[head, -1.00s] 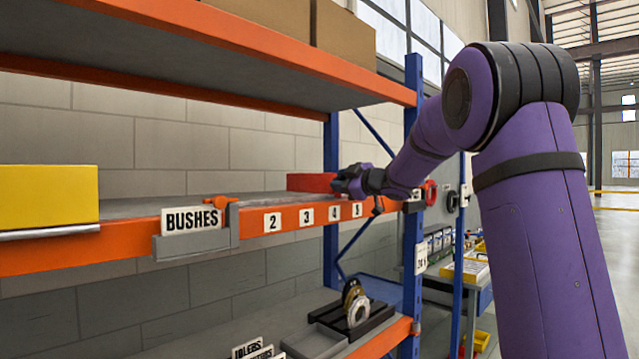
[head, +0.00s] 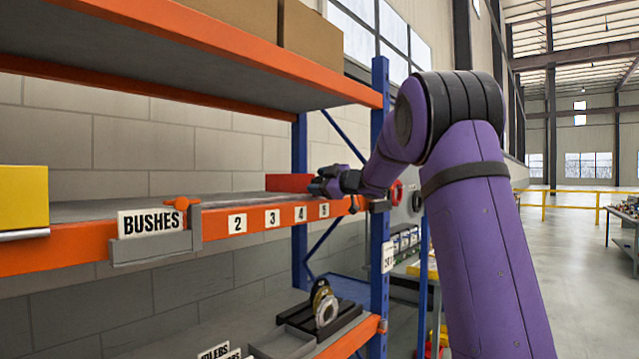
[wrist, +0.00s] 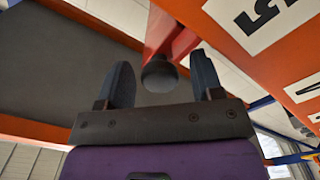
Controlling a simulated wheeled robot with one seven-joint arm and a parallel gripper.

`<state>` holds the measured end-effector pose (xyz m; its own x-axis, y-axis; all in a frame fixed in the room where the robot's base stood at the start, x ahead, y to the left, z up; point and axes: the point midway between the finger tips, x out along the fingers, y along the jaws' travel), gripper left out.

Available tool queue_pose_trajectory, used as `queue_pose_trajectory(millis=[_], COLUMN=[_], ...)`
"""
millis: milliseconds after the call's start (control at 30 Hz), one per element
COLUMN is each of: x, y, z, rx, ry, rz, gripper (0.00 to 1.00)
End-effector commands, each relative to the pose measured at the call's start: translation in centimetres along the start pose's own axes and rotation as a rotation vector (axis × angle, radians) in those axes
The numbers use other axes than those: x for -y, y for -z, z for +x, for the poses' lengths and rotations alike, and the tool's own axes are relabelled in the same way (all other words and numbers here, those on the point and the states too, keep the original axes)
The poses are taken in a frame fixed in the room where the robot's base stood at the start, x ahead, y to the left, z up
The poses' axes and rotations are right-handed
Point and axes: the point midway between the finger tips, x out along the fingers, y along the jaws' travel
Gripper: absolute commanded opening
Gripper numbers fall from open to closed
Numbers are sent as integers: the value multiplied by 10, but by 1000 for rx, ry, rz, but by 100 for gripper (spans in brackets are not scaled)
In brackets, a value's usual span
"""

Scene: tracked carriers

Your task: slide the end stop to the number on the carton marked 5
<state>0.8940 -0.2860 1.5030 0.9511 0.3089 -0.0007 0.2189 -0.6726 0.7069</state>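The red block (head: 287,182), which looks like the end stop, sits on the middle shelf near the right post. Its right part is hidden by my gripper (head: 322,183). In the wrist view a red bar (wrist: 172,38) with a dark round knob (wrist: 159,76) lies between my two fingers. The fingers are apart, with a gap on each side of the knob. A number 5 plate (head: 324,210) is on the orange beam (head: 252,235), just below my gripper; it also shows close up in the wrist view (wrist: 262,15). I see no carton with a readable 5.
A grey holder (head: 195,235) labelled BUSHES, with an orange knob, hangs on the beam at left. Plates 2, 3 and 4 line the beam. A plain yellow box (head: 22,200) stands far left. The blue post (head: 379,150) is close right of my gripper.

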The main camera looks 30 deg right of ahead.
Motion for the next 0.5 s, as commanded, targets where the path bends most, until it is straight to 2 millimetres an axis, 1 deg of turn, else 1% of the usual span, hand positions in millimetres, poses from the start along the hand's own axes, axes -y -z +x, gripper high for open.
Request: queue_pose_trajectory(millis=[167, 267, 367, 500], x=[0, 0, -1, -1], y=[0, 0, 0, 0], z=[0, -4, -15, -40], rx=[0, 0, 1, 1], ry=[0, -1, -2, -3], rz=[0, 0, 0, 0], gripper=[61, 61, 61, 61])
